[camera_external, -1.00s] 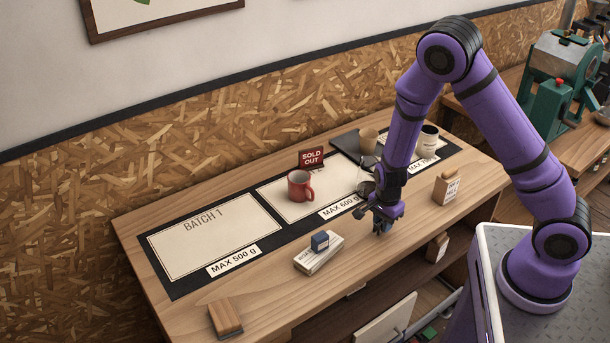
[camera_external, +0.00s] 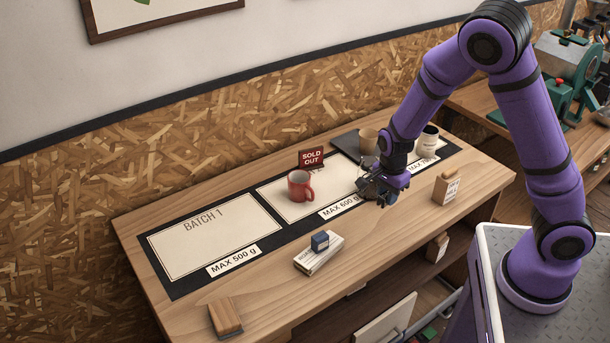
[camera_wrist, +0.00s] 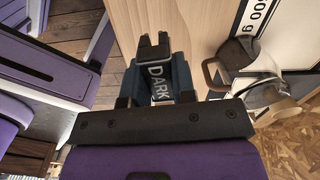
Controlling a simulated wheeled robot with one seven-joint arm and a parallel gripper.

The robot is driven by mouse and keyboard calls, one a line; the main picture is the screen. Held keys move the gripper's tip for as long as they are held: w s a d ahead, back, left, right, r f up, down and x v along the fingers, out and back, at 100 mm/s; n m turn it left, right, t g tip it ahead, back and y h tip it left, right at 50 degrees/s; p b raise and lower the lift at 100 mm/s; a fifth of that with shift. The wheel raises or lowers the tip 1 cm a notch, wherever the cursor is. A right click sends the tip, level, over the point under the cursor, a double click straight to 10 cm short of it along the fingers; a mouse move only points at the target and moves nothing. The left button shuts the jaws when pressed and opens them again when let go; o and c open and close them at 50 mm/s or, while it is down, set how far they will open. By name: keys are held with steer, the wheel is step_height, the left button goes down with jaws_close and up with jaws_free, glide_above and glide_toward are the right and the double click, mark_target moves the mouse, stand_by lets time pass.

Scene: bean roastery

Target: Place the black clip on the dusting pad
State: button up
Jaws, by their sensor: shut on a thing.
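My gripper (camera_external: 384,203) is above the right-hand part of the counter, in front of the middle mat. In the wrist view my gripper (camera_wrist: 157,78) is shut on the black clip (camera_wrist: 152,48), which carries a white label reading DARK. The clip sits between the dark blue fingers; in the external view it is mostly hidden by the gripper. A wooden-topped block with a dark underside (camera_external: 226,318), which looks like the dusting pad, lies at the counter's front left corner, well away from my gripper.
A white box (camera_external: 319,256) with a blue block (camera_external: 320,241) on it stands between. A red mug (camera_external: 300,186) and a SOLD OUT sign (camera_external: 311,158) stand behind. A bag-like block (camera_external: 446,188) is at right. A wooden-handled vessel (camera_wrist: 245,62) is near my gripper. The front left counter is mostly clear.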

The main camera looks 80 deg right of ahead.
step_height(320, 180, up, 3)
steer(key=shift+f, duration=0.1)
steer(key=w+a+n, duration=0.9)
steer(key=w+a, duration=0.6)
steer(key=a, duration=0.1)
steer(key=w+a+n, duration=0.3)
steer(key=a+n, duration=0.1)
steer(key=a, duration=0.5)
steer(key=w+a+n, duration=0.3)
steer(key=a, duration=0.7)
glide_above(224, 313)
steer(key=shift+n, duration=0.4)
step_height(224, 313, down, 8)
steer(key=shift+s+r, duration=0.1)
steer(key=shift+f, duration=1.75)
steer(key=shift+f, duration=0.1)
